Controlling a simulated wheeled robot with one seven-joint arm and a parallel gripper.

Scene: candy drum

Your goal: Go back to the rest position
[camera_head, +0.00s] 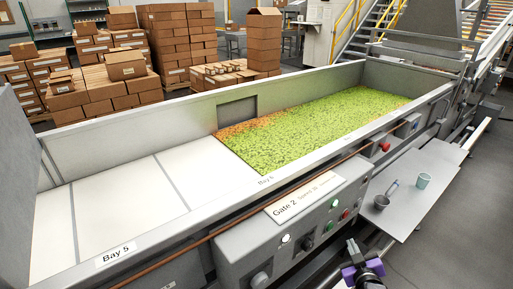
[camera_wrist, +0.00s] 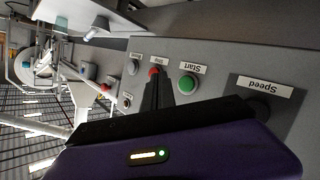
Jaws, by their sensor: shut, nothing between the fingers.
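My gripper (camera_wrist: 155,82) shows in the wrist view as a purple body with narrow dark fingers, shut and empty. Its fingertips point at the control panel, close to the red Stop button (camera_wrist: 154,72) and left of the green Start button (camera_wrist: 187,83). I cannot tell whether the tips touch the panel. In the head view my purple and black wrist (camera_head: 362,268) is at the bottom edge, in front of the Gate 2 panel (camera_head: 300,235).
A long metal trough (camera_head: 150,222) holds green candy (camera_head: 320,125) with orange pieces at its left; Bay 5 is bare. Stacked cartons (camera_head: 178,40) stand behind.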

